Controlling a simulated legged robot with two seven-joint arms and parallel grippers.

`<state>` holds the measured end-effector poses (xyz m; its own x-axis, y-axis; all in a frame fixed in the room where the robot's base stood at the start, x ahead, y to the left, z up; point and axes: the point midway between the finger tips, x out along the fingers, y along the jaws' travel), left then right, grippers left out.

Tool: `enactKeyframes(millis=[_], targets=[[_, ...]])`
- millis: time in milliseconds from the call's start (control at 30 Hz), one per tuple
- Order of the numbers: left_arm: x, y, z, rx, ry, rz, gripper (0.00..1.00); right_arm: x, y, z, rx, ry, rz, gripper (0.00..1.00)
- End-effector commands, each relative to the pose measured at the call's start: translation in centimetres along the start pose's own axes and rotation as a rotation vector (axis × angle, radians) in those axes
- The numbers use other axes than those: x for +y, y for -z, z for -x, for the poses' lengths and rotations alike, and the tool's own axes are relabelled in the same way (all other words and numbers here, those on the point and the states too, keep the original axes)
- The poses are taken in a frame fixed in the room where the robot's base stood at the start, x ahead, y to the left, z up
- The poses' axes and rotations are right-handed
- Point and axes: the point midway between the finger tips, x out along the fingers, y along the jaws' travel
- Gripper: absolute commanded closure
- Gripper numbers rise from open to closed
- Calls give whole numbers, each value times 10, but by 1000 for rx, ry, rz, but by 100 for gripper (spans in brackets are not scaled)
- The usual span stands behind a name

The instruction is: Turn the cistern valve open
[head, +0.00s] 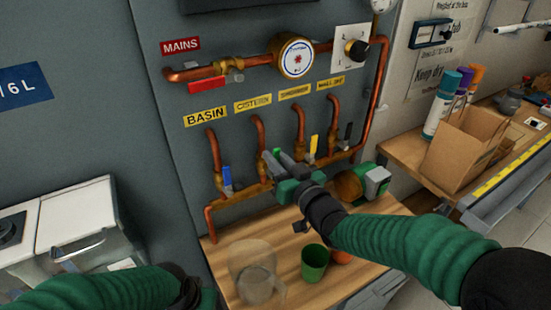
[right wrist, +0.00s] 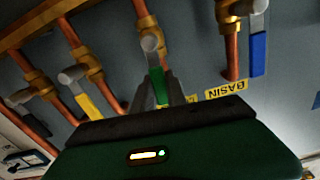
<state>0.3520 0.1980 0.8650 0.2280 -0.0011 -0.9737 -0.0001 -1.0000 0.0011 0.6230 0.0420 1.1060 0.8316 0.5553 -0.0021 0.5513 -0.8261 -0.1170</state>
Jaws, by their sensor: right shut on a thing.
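The cistern valve is the second from the left in the lower row, under the yellow CISTERN label (head: 252,103). Its green lever (head: 277,152) is partly hidden by my right gripper (head: 279,160) in the head view. In the right wrist view the green lever (right wrist: 156,86) sits between the fingers of my right gripper (right wrist: 164,92), which is shut on it. There the lever runs from the valve body (right wrist: 150,42) toward the labels, roughly along its pipe. My left arm enters at the bottom left of the head view; its fingers do not show.
The blue basin lever (head: 227,176) is left of the gripper; the yellow lever (head: 313,146) and black lever (head: 347,132) are right. A clear jug (head: 252,268) and green cup (head: 315,262) stand on the wooden bench (head: 222,255) below.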

Motion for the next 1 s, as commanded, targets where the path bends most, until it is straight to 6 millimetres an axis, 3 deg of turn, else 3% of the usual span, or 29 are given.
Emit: enactKeyframes(millis=[67,100,233,600,767,1000], targets=[[0,0,0,0,0,0,100,1,0,0,0,-2,0,100],[0,0,0,0,0,0,100,1,0,0,0,-2,0,78],[0,0,0,0,0,0,100,0,0,0,1,-1,0,61],[0,0,0,0,0,0,100,0,1,6,1,-1,0,61],[0,0,-1,0,0,0,100,1,1,38,0,-2,3,61],[0,0,2,0,0,0,100,1,1,110,0,-4,3,61]])
